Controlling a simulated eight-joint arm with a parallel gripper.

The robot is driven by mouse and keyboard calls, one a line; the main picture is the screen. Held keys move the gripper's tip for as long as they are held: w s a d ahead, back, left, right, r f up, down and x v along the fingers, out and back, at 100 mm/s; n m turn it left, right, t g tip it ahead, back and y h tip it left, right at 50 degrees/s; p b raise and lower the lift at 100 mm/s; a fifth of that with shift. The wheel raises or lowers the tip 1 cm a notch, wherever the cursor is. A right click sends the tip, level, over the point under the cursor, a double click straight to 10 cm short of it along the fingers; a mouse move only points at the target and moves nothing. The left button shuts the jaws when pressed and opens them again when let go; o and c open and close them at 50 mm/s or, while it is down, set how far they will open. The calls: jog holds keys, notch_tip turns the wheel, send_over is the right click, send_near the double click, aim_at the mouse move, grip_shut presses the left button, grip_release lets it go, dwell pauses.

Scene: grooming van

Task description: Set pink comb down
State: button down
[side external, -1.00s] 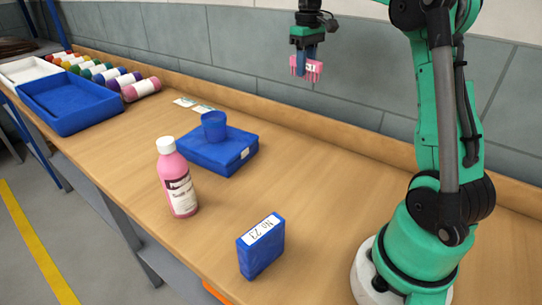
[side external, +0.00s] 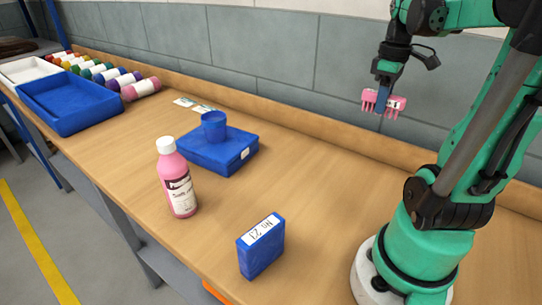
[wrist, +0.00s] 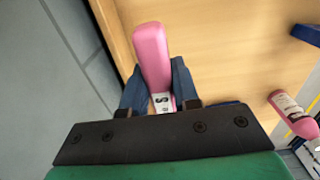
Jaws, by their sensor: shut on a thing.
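The pink comb (side external: 397,103) hangs in the air in my gripper (side external: 382,103), above the back part of the table near the wall. Its teeth point down in the side external view, and a small white label shows on it. In the wrist view the comb (wrist: 153,55) sits between the two blue fingers of my gripper (wrist: 158,92), which are shut on it. The fingers cover part of the comb. The wooden table (side external: 330,195) below it is bare.
A pink bottle (side external: 178,180) and a blue block labelled No. 23 (side external: 262,248) stand near the front edge. Blue tray (side external: 75,122) and several coloured bottles (side external: 100,70) are far left. Table right of the box is clear.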

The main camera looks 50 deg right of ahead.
aim_at(363, 175)
notch_tip(363, 175, down, 16)
jog(key=shift+r, duration=0.1)
dwell(0.5)
jog(key=c, duration=0.7)
grip_release()
jog(key=shift+f, duration=0.2)
jog(key=shift+o, duration=0.2)
notch_tip(363, 175, up, 12)
jog(key=shift+r, duration=0.1)
jog(key=w+a+t, duration=0.3)
jog(key=w+a, duration=0.3)
jog(key=a, duration=0.5)
jog(key=w+a+t, duration=0.4)
jog(key=w+a, duration=0.1)
jog(key=a, duration=0.7)
jog(key=shift+w+a+r, duration=0.3)
jog(key=shift+w+r, duration=0.1)
